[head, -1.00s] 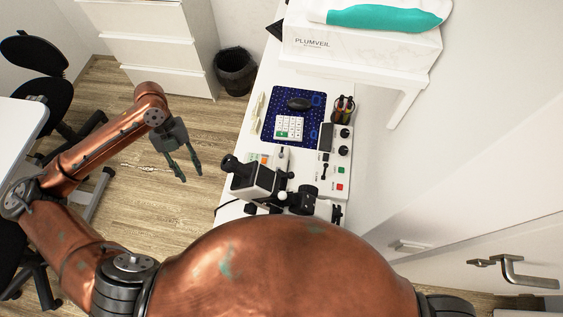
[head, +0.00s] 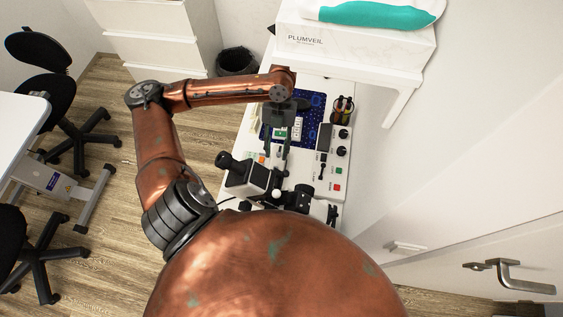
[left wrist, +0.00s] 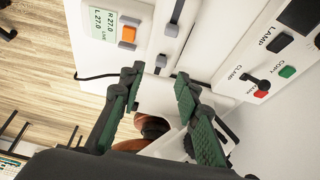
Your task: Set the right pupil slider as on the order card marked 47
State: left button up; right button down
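My left gripper (head: 274,153) is over the desk beside the dark-headed instrument (head: 247,178). In the left wrist view the gripper (left wrist: 160,74) is open, with its two dark fingers apart and nothing held. A small grey knob (left wrist: 161,61) shows between the fingertips; I cannot tell whether they touch it. A second grey knob (left wrist: 171,30) sits at a dark slot above it. I cannot tell which is the right pupil slider. A small display (left wrist: 115,25) reads R 27.0 and L 27.0. No card marked 47 is readable. My right gripper is not in view.
An orange switch (left wrist: 128,35) is beside the display. A white control box (head: 334,168) with knobs and red and green buttons stands at the right. A blue mat (head: 312,103), a pen holder (head: 342,108) and a PLUMVEIL box (head: 350,45) lie farther back.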

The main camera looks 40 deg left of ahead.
aim_at(276, 166)
pick_arm(q)
jog(key=b+x, duration=0.1)
jog(key=x, duration=0.4)
jog(key=shift+d+f, duration=0.2)
jog(key=shift+f, duration=0.15)
jog(key=shift+c, duration=0.2)
grip_shut()
